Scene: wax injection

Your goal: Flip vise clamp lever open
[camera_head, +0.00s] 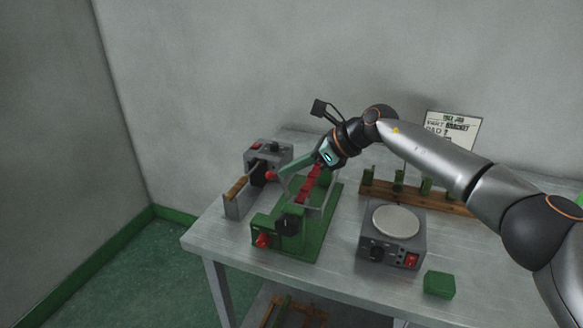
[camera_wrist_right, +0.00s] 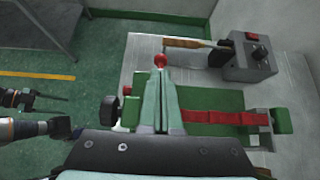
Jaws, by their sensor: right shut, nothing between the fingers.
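The green vise (camera_head: 325,228) stands on the table, with a red strip along it; it also shows in the wrist view (camera_wrist_right: 205,98). A lever with a red ball knob (camera_head: 271,176) sticks out at its left side. In the wrist view the knob (camera_wrist_right: 160,61) shows just beyond my fingertips. My right gripper (camera_head: 284,172) reaches over the vise from the right, its green fingers shut and empty. Its tips are close to the knob; I cannot tell if they touch. The lever's shaft is mostly hidden by the fingers.
A grey box with switches (camera_head: 268,153) and a wooden-handled tool (camera_head: 238,188) stand left of the vise. Right of it are a round-plate heater (camera_head: 397,222), a green block (camera_head: 439,284) and a wooden rack (camera_head: 430,197). The table's front left corner is bare.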

